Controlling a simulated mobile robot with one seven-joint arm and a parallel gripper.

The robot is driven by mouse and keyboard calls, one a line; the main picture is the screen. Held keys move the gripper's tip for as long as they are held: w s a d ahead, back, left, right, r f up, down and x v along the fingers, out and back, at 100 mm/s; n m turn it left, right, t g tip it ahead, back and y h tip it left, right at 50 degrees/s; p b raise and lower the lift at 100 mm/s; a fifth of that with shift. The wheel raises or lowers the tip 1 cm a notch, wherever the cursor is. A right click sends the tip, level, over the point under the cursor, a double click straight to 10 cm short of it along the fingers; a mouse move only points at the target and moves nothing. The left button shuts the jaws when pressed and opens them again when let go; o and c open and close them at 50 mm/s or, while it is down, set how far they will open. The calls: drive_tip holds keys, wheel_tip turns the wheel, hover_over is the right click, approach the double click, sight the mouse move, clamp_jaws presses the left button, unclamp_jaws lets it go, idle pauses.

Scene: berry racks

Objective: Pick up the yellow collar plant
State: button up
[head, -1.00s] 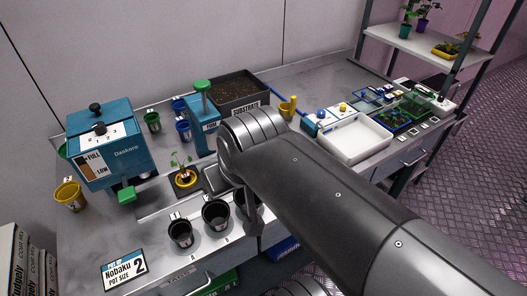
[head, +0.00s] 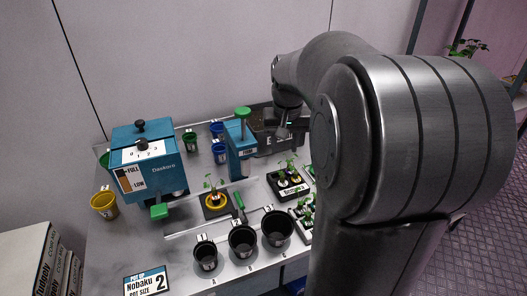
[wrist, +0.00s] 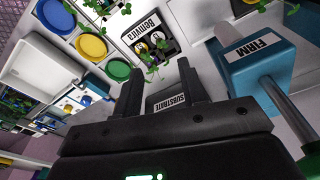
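The blue FIRM press (head: 240,150) stands behind the plant, and the blue dispenser (head: 143,165) is to its left. Several black pots (head: 242,241) stand in front. My arm hides the bench's right side.

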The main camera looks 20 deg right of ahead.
drive_tip(key=m+g, duration=0.1)
hover_over(296, 173)
wheel_tip(296, 173, down, 5)
drive_tip(key=f, duration=0.5)
drive_tip(key=shift+w+d+f, duration=0.25)
drive_tip(key=shift+w, duration=0.05)
drive_tip(key=shift+s+a+f, duration=0.1)
drive_tip(key=shift+f, duration=1.3)
drive_tip(key=shift+s+a+f, duration=0.1)
drive_tip(key=shift+f, duration=1.25)
clamp_jaws()
